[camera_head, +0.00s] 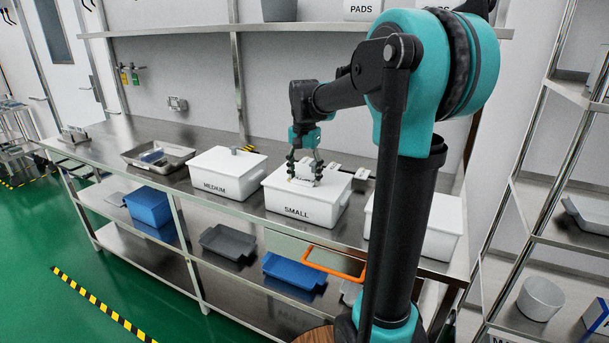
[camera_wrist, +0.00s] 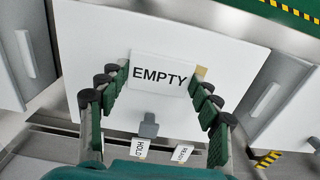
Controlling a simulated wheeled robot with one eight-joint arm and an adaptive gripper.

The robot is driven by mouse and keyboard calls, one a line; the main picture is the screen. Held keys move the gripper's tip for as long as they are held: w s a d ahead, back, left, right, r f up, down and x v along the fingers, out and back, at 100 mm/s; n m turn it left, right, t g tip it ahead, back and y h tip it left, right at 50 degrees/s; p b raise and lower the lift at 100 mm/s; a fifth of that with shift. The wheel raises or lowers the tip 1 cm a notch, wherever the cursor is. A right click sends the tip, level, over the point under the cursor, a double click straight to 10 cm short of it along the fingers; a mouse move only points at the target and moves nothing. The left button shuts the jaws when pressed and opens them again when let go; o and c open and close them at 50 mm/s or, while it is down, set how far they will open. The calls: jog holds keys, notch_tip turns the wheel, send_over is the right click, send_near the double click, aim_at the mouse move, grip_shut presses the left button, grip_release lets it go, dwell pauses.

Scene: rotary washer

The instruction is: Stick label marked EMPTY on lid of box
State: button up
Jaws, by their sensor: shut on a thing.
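The white label marked EMPTY (camera_wrist: 162,76) is between the fingers of my gripper (camera_wrist: 158,88) in the wrist view, its text facing the camera. The lid (camera_wrist: 85,40) fills the middle of the wrist view behind the label. In the head view the fingers are low over the lid; I cannot tell whether the label touches it. A grey knob (camera_wrist: 148,125) shows below the label in the wrist view.
Labels HOLD (camera_wrist: 142,147) and READY (camera_wrist: 182,153) show at the bottom of the wrist view. A box marked MEDIUM (camera_head: 215,187) stands left of the SMALL box, another white box (camera_head: 442,230) right. A metal tray (camera_head: 158,158) lies farther left on the steel bench (camera_head: 110,140).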

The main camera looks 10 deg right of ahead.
jog(key=o, duration=0.9)
jog(key=shift+r, duration=0.1)
